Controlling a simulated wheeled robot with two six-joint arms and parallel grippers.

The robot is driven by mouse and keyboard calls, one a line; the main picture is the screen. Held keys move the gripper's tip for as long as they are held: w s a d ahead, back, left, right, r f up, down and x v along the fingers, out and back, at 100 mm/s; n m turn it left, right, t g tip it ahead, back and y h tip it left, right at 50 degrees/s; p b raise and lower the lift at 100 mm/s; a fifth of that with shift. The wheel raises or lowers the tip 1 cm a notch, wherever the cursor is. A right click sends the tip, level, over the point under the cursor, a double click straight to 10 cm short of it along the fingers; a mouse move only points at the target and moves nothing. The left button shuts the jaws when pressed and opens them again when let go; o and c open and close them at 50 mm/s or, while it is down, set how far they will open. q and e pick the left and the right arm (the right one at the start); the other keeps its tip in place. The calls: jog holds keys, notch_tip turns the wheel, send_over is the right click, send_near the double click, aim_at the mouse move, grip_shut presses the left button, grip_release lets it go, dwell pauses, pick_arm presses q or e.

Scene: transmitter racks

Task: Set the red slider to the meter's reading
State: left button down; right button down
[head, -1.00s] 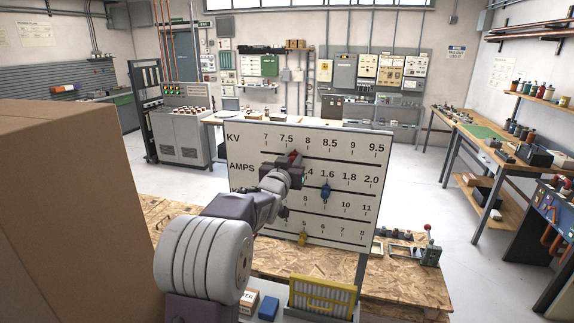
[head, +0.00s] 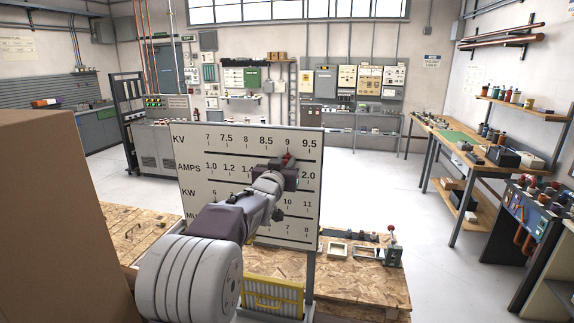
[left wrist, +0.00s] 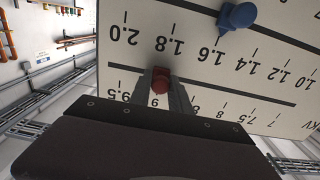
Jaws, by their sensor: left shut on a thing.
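The white slider board (head: 190,190) stands upright on the wooden bench, with rows marked KV, AMPS, KW and one partly covered. The red slider (head: 288,156) is on the top KV slot, at about the 9 mark. My left gripper (head: 286,165) is shut on it, and its fingers (left wrist: 162,95) stand on both sides of the red knob (left wrist: 160,82) in the left wrist view. The blue slider (left wrist: 238,16) shows there on the AMPS slot near 1.6. My arm hides part of the lower rows. I cannot make out a meter reading. My right gripper is out of view.
A large cardboard box (head: 50,210) stands close on the left. A yellow-framed rack (head: 272,296) sits in front of the board. A small device with a red-tipped lever (head: 392,250) is on the bench to the right. Open floor (head: 365,185) lies behind.

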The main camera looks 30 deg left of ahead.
pick_arm(q)
jog(key=shift+a+f, duration=0.15)
jog(key=c, duration=1.3)
grip_release()
jog(key=shift+o, duration=0.2)
jog(key=shift+s, duration=0.1)
jog(key=b+v, duration=0.3)
jog(key=v, duration=0.6)
